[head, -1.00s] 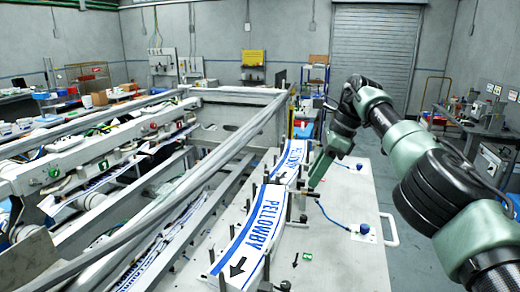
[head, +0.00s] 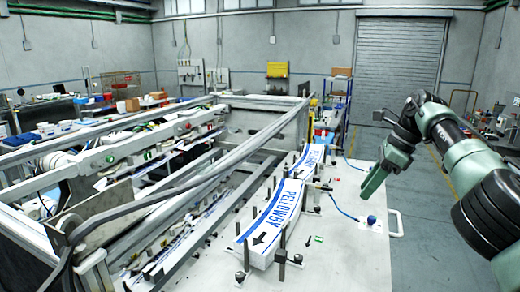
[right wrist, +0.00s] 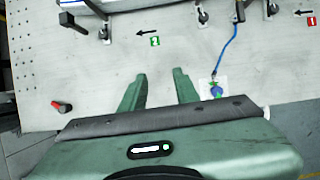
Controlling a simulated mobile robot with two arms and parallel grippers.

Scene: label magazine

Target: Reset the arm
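A stack of white labels with blue lettering, PELLOWBY (head: 272,219), lies between upright posts on the white table (head: 345,262). A second label stack (head: 311,158) sits behind it. My right gripper (head: 372,188) hangs to the right of the stacks, apart from them, near the table's right side. In the right wrist view its two green fingers (right wrist: 158,88) are spread with bare table showing between them, and nothing is held. The edge of a label stack (right wrist: 130,4) shows at the top there. My left gripper is not in view.
A blue knob (head: 371,220) with a blue hose stands at the table's right edge, beside a white handle (head: 396,223). A grey metal frame (head: 185,185) with rails fills the left. Open floor (head: 428,240) lies right of the table.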

